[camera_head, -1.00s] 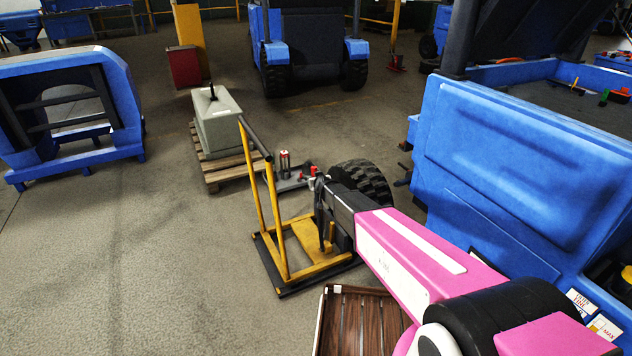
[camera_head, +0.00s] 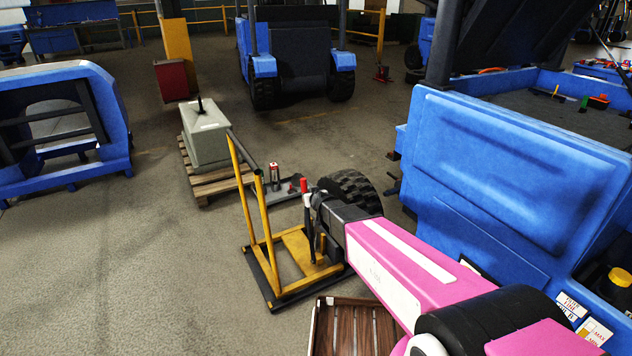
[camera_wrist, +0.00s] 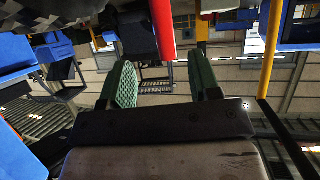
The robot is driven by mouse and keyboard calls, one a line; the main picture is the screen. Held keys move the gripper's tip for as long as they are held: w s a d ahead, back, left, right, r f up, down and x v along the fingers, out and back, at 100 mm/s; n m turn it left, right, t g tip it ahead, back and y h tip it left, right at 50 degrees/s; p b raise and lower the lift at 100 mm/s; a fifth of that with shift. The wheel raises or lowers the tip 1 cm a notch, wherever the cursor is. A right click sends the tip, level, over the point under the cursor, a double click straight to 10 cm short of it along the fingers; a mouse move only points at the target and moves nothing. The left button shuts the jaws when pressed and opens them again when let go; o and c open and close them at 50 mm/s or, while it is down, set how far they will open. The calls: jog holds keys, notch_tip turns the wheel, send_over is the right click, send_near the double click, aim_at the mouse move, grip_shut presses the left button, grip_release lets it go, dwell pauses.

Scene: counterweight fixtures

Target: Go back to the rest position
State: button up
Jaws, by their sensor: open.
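My gripper (camera_wrist: 165,82) shows in the wrist view as two green-padded fingers, apart, with nothing held between them. A red upright bar (camera_wrist: 162,28) stands past the fingertips in that view. In the head view my pink arm reaches from the lower right to the middle, and its dark end is over the yellow frame stand (camera_head: 262,215). The fingers are hard to make out there. A red-topped upright piece (camera_head: 304,187) shows beside the arm's end; I cannot tell whether they touch.
A grey box-shaped weight (camera_head: 205,136) sits on a wooden pallet (camera_head: 213,187). A black tyre (camera_head: 352,187) lies behind my arm. A large blue machine body (camera_head: 500,160) fills the right side. A brown slatted crate (camera_head: 350,330) is below my arm. Open floor (camera_head: 120,260) lies at left.

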jog(key=s+d+r+m+g+h, duration=0.1)
jog(key=s+d+g, duration=0.5)
jog(key=s+d, duration=0.7)
jog(key=s+d+r+m+g+h, duration=0.2)
jog(key=s+d+g, duration=0.3)
jog(key=s+d, duration=0.8)
jog(key=d+m+h, duration=0.1)
jog(key=d, duration=0.3)
jog(key=shift+s+d+m+g+h, duration=0.3)
jog(key=shift+s+m+g+h, duration=0.05)
jog(key=shift+m+g+h, duration=0.05)
jog(key=shift+r, duration=0.1)
